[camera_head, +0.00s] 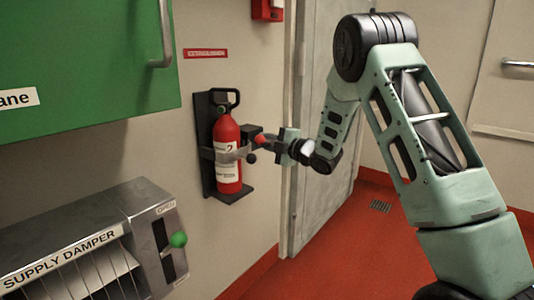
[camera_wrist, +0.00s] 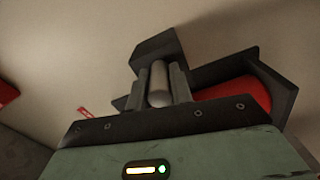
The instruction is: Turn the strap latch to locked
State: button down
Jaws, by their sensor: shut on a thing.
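The red fire extinguisher (camera_head: 228,160) stands upright in a dark wall bracket (camera_head: 205,150), with a grey strap (camera_head: 224,154) around its middle. My gripper (camera_head: 264,140) is at the right end of the strap, beside the extinguisher. In the wrist view my fingers are shut around a grey cylindrical grip (camera_wrist: 158,84), which seems to be the strap latch's handle. A dark block (camera_wrist: 160,48) lies just beyond it. The extinguisher shows as a red strip (camera_wrist: 235,95) to the right. The fingers cover much of the latch, and I cannot tell its setting.
A green cabinet (camera_head: 90,60) with a handle fills the upper left. Below it is a metal supply damper box (camera_head: 135,205) with a green knob (camera_head: 178,240). A grey door (camera_head: 325,200) stands behind my arm. The red floor (camera_head: 340,260) is clear.

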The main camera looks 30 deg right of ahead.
jog(key=n+b, duration=0.1)
jog(key=b, duration=0.1)
jog(key=n+b, duration=0.2)
jog(key=shift+f+n, duration=0.25)
jog(key=shift+n, duration=0.05)
jog(key=shift+n+b, duration=0.5)
jog(key=shift+r, duration=0.15)
jog(key=c, duration=1.3)
grip_release()
jog(key=shift+o, duration=0.2)
jog(key=shift+s, duration=0.1)
jog(key=p+v, duration=0.2)
jog(key=v, duration=1.5)
jog(key=shift+s+p, duration=0.15)
jog(key=shift+p, duration=0.25)
jog(key=shift+r, duration=0.1)
